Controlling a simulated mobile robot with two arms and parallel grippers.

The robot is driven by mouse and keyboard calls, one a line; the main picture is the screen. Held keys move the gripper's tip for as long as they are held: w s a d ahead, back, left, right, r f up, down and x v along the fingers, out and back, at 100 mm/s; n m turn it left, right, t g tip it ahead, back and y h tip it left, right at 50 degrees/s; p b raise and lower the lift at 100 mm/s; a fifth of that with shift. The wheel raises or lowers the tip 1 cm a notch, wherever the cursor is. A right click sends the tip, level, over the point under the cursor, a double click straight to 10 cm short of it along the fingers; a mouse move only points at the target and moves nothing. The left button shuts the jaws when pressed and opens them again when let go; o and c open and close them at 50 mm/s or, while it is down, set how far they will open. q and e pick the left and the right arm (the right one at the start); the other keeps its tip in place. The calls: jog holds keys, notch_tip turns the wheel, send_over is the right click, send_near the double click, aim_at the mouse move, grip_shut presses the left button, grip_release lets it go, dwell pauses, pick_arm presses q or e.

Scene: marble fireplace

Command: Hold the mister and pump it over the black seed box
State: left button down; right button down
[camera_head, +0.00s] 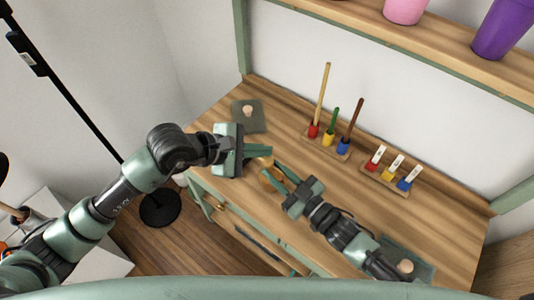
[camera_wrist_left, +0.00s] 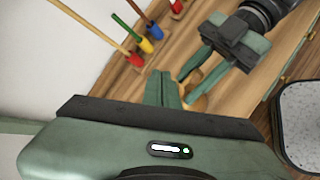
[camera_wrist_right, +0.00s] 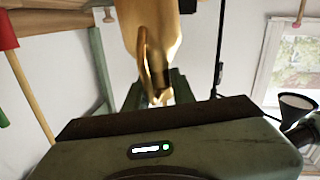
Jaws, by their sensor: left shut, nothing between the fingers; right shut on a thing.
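The mister is a brass-gold, shiny body (camera_wrist_right: 152,35) in the right wrist view. It shows as a small golden shape (camera_head: 270,180) in the head view, partly hidden by fingers. My right gripper (camera_head: 272,172) is shut on it above the front of the workbench. My left gripper (camera_head: 268,151) is shut and empty, its tips close to the mister; I cannot tell whether they touch. In the left wrist view its fingers (camera_wrist_left: 165,88) stand in front of part of the mister (camera_wrist_left: 200,103). A dark square piece (camera_head: 247,112) with a pale knob lies at the back left; I cannot tell whether it is the seed box.
The wooden workbench (camera_head: 215,185) has a rack of long-handled tools (camera_head: 328,143) and a rack of short labelled pieces (camera_head: 385,177) along the wall. Another dark square piece (camera_head: 425,270) lies at the right. Pink (camera_head: 405,10) and purple (camera_head: 503,28) pots stand on the shelf above.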

pick_arm(q)
jog(key=shift+f, duration=0.9)
dwell(0.8)
jog(key=shift+r, duration=1.3)
jog(key=shift+s+a+r, duration=0.1)
jog(key=shift+s+r, duration=0.05)
jog(key=shift+r, duration=1.1)
jog(key=shift+s+a+r, duration=0.1)
jog(key=shift+r, duration=1.15)
dwell(1.1)
jog(key=r, duration=0.3)
jog(key=shift+s+a+r, duration=0.15)
jog(key=shift+a+r, duration=0.05)
jog(key=shift+r, duration=0.2)
jog(key=shift+f, duration=0.1)
